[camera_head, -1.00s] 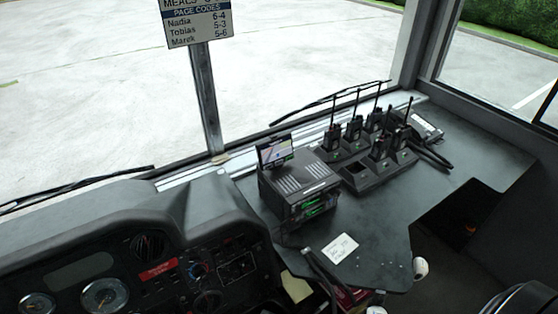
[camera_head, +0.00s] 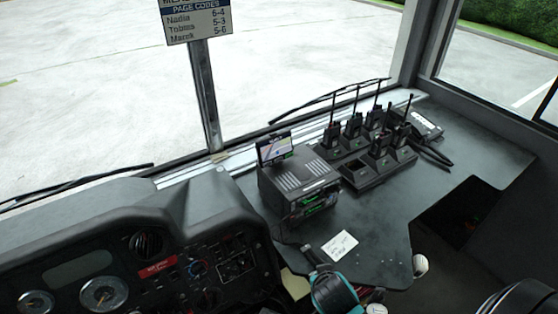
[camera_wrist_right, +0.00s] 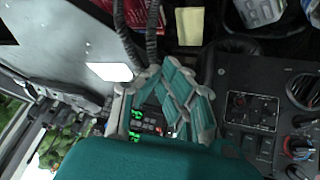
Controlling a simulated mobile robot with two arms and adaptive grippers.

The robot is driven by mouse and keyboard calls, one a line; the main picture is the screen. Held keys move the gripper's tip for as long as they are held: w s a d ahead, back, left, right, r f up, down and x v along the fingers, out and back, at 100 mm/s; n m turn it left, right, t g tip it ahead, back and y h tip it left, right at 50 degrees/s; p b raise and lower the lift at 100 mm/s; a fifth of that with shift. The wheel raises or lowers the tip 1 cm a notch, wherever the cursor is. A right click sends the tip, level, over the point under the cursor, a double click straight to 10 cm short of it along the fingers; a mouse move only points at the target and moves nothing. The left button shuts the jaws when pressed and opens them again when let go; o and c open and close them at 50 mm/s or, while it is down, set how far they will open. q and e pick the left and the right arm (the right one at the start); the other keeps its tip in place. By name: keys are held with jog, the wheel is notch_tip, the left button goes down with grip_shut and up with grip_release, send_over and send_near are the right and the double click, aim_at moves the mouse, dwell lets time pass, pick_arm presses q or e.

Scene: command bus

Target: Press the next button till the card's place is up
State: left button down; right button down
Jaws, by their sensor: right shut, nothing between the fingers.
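A black radio unit (camera_head: 300,185) with small green displays (camera_head: 318,205) on its front stands on the dash counter. A small screen with a map (camera_head: 274,147) stands on top of it. A white card (camera_head: 339,245) lies on the counter in front of the unit; its writing is too small to read. My right gripper (camera_head: 309,254) is shut and empty, just in front of and below the radio unit, left of the card. In the right wrist view its fingers (camera_wrist_right: 152,75) show near the green displays (camera_wrist_right: 136,126), apart or touching I cannot tell. The left gripper is out of view.
A page-code sign (camera_head: 197,20) hangs at the windscreen, listing Nadia 6-4, Tobias 5-3, Marek 5-6. Several handheld radios stand in a charger (camera_head: 378,170) to the right. The dashboard (camera_head: 160,265) is left.

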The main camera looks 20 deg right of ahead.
aim_at(279, 160)
jog(key=w+d+r+m+t+h, duration=0.1)
jog(key=w+r+m+t+h, duration=0.1)
jog(key=w, duration=0.5)
jog(key=w+d+r+m+t+h, duration=0.2)
jog(key=w+r+m+t, duration=0.1)
jog(key=w+r, duration=0.4)
jog(key=w+d+r+m+t+h, duration=0.2)
jog(key=w+r+m+t+h, duration=0.1)
jog(key=w, duration=0.5)
jog(key=shift+w+d+r+m, duration=0.15)
jog(key=shift+r+m, duration=0.25)
jog(key=shift+r, duration=0.25)
jog(key=shift+w+d+r+m, duration=0.15)
jog(key=shift+r+m, duration=0.25)
jog(key=shift+r, duration=0.2)
jog(key=shift+a, duration=0.1)
jog(key=shift+w, duration=0.1)
